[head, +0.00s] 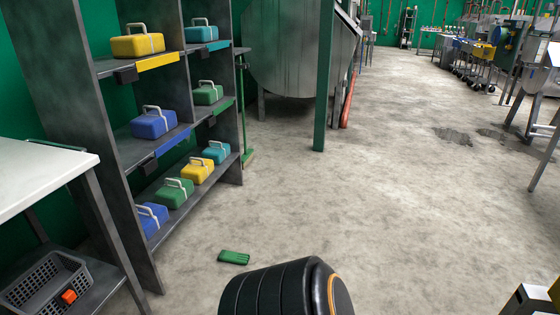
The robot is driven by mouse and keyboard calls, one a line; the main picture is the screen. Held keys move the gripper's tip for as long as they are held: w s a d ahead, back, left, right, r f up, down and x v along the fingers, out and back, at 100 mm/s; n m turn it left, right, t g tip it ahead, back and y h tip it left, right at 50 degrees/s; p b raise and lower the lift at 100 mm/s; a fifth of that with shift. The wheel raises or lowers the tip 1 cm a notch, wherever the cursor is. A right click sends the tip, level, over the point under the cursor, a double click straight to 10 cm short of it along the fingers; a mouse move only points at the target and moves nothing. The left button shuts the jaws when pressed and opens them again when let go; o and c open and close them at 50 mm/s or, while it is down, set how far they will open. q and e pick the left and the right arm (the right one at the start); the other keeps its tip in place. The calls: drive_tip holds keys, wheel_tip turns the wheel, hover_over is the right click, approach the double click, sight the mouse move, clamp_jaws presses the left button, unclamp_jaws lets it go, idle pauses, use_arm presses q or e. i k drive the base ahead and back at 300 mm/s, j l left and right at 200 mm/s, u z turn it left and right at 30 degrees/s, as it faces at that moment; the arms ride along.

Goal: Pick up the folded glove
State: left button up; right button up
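A small green folded item, which looks like the folded glove (234,257), lies flat on the concrete floor. It is in the lower middle of the head view, in front of the shelf rack and apart from it. A dark rounded part with an orange ring, which seems to be mine, stands close to it at the bottom of the view.
A grey shelf rack (131,122) with several coloured handled boxes stands at left. Beside it is a white-topped table (40,170) with a grey basket (45,283) below. A green post (325,80) stands ahead. Open floor (400,200) lies to the right.

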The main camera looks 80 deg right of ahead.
sight(226, 257)
drive_tip(key=z, duration=2.3)
